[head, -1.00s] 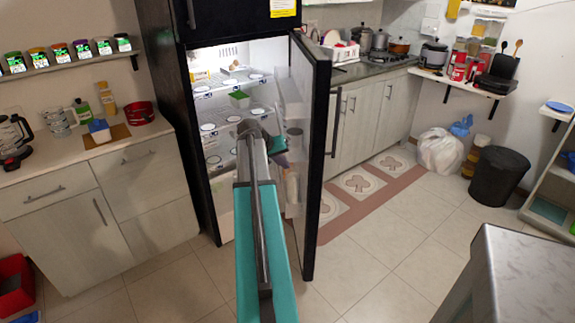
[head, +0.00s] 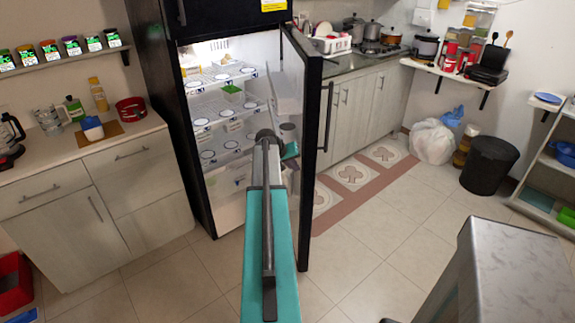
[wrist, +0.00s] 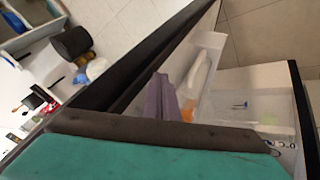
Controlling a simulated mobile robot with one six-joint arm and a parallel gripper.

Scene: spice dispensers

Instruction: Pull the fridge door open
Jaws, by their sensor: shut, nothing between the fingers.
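The black fridge door (head: 311,150) stands well open in the head view, swung out to the right. Its long handle (head: 328,118) is on the outer face. The lit fridge interior (head: 218,75) shows to the left of the door. My teal and grey arm reaches to the opening, and my gripper (head: 289,150) is at the door's inner side, away from the handle. It is shut with nothing in it; its fingers are small and partly hidden behind my arm. In the wrist view the door's dark edge (wrist: 132,70) runs diagonally.
Fridge shelves hold a green box (head: 231,92). A cabinet (head: 130,190) stands left of the fridge, and a stove counter (head: 350,66) behind the door. A grey-topped unit (head: 515,265) is at the right front. The middle floor (head: 375,245) is clear.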

